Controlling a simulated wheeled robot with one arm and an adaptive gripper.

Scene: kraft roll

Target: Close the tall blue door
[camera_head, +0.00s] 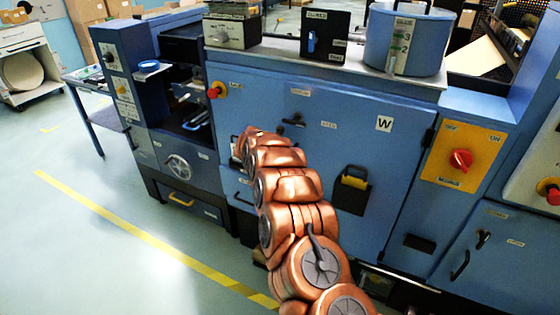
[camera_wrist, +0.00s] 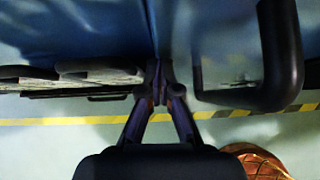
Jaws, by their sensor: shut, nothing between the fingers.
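The tall blue door (camera_head: 385,155) is the large panel in the middle of the machine in the head view, marked with a white W label. A dark latch handle (camera_head: 293,122) sits at its upper left, and a black and yellow recess lower down. Whether it stands slightly ajar I cannot tell; my arm covers part of its left side. In the wrist view my gripper (camera_wrist: 159,75) is shut and empty, its fingertips in front of a vertical line between blue surfaces. A black bar handle (camera_wrist: 285,70) is to its right, apart from the fingers. Contact with the door is unclear.
A yellow panel with a red knob (camera_head: 460,160) is right of the door. A blue unit with a handwheel (camera_head: 178,166) stands left. A blue glue pot (camera_head: 408,40) is on top. The floor at left is clear, with a yellow line (camera_head: 130,228).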

